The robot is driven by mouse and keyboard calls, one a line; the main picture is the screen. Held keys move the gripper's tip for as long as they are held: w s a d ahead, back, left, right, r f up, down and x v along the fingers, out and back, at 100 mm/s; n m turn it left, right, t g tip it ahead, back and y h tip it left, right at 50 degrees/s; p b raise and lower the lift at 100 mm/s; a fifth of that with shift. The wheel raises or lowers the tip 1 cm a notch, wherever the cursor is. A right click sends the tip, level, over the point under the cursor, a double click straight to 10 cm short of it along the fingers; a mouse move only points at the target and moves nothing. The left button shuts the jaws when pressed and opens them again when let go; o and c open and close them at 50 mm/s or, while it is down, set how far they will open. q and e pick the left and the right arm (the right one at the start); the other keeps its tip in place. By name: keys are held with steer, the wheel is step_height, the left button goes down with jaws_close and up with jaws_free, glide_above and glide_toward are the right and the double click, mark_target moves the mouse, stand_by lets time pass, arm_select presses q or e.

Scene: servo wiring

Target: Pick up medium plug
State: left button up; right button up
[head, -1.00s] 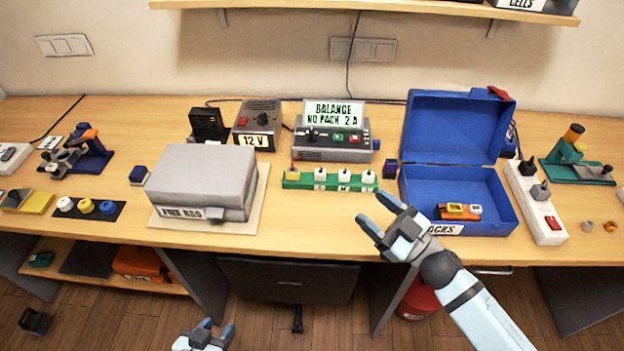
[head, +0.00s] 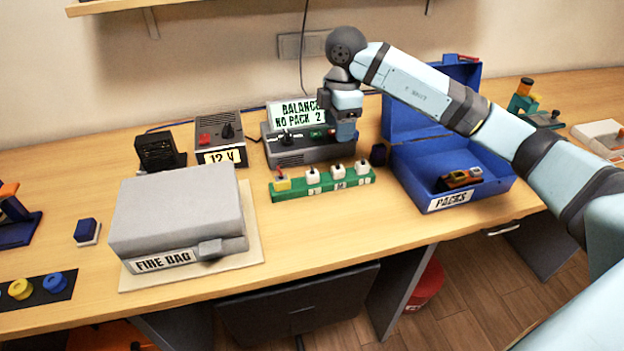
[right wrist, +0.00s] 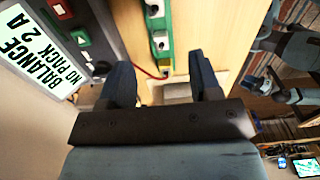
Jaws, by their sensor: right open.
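A green rack (head: 325,187) stands on the table with three white plugs in a row and a yellow piece (head: 282,183) at its left end. The middle white plug (head: 338,172) probably is the medium one; the small labels are too blurred to read. My right gripper (head: 346,132) points down behind the rack's right half, in front of the charger, above the table and apart from the plugs. In the right wrist view its open fingers (right wrist: 162,82) have nothing between them, and white plugs (right wrist: 160,41) on green show beyond them. My left gripper is out of view.
The charger (head: 285,152) with the BALANCE display stands behind the rack. The blue PACKS case (head: 420,190) is open at right, under my forearm. A grey FIRE BAG box (head: 180,215) stands at left. Table in front of the rack is clear.

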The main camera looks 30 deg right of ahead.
mark_target(340, 167)
steer(key=f, duration=0.5)
steer(key=d+f, duration=0.1)
steer(key=f, duration=0.2)
steer(key=shift+f, duration=0.15)
step_height(340, 167, down, 5)
steer(key=shift+w+d+f, duration=0.1)
steer(key=shift+d, duration=0.05)
steer(key=c, duration=1)
